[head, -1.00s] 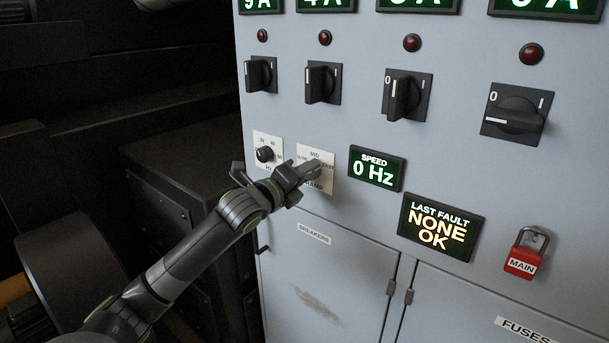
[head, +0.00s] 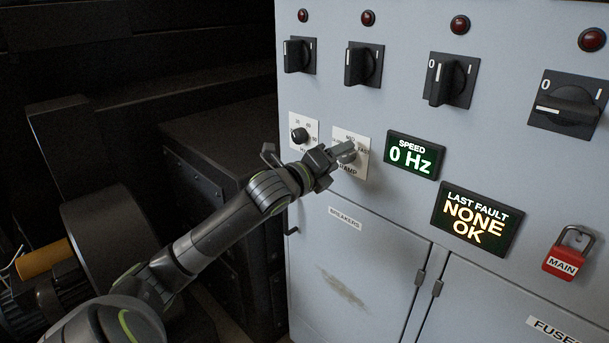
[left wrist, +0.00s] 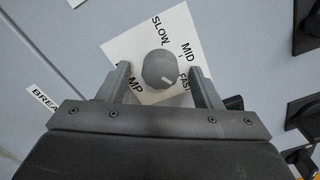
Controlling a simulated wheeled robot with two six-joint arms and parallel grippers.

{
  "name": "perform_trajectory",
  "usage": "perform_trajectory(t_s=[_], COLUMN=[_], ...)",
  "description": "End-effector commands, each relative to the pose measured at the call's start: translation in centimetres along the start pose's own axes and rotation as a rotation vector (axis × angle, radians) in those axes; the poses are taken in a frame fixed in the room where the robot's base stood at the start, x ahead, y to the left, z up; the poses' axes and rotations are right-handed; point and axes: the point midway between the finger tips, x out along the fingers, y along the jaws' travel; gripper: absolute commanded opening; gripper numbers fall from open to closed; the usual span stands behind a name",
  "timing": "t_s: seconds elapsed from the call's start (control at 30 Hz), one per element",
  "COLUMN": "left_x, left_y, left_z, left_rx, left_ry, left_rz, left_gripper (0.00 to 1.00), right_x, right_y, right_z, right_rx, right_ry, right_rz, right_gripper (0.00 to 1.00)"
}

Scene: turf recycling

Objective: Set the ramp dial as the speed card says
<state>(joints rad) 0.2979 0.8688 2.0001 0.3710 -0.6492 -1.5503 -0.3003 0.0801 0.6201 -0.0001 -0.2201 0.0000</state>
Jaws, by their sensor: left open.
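The ramp dial's white plate (head: 362,138) is on the grey cabinet front, with the gripper covering its knob in the head view. In the left wrist view the round grey knob (left wrist: 158,68) shows on the plate, among the words SLOW, MID and FAST. Its white pointer mark is turned toward FAST. My left gripper (head: 343,153) is open, with one finger on each side of the knob; I see gaps beside it. The speed display (head: 411,156) reads 0 Hz. No speed card is visible. My right gripper is out of view.
A second small dial (head: 300,135) sits just left of the ramp dial. Rotary switches (head: 451,80) line the panel above. A fault display (head: 477,219) reads NONE OK, and a red MAIN padlock (head: 565,258) hangs at right. Cabinet doors (head: 350,270) lie below.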

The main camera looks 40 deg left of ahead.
Motion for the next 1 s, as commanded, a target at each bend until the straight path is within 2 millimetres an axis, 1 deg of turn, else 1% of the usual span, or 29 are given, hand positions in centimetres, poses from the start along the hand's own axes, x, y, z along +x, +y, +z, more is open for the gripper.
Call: perform_trajectory(t_s=[0.1, 0.3, 0.4, 0.57, 0.77, 0.9, 1.0], left_x=[-1.8, -4.7, -5.9, -7.6, -9.3, -10.5, -11.3], left_y=[0.2, 0.1, 0.2, 0.1, 0.1, -0.1, -0.1], left_z=[-0.2, -0.2, 0.0, -0.2, 0.1, -0.1, 0.1], left_rx=[0.009, 0.009, 0.009, 0.009, 0.009, 0.008, 0.006], left_ry=[0.003, 0.005, 0.000, 0.006, -0.001, 0.007, 0.001], left_rz=[0.001, 0.002, 0.004, 0.002, 0.005, 0.002, 0.007], left_gripper=[0.59, 0.59, 0.59, 0.59, 0.59, 0.59, 0.59], right_x=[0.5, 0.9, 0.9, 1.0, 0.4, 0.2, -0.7], right_y=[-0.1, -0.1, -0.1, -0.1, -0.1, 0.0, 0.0], right_z=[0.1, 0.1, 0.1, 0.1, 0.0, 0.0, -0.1], right_rx=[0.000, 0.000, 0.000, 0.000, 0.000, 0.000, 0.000], right_ry=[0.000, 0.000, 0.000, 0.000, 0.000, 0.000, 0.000], right_rz=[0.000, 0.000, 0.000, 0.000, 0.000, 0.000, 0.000], right_gripper=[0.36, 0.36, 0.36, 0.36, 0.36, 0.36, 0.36])
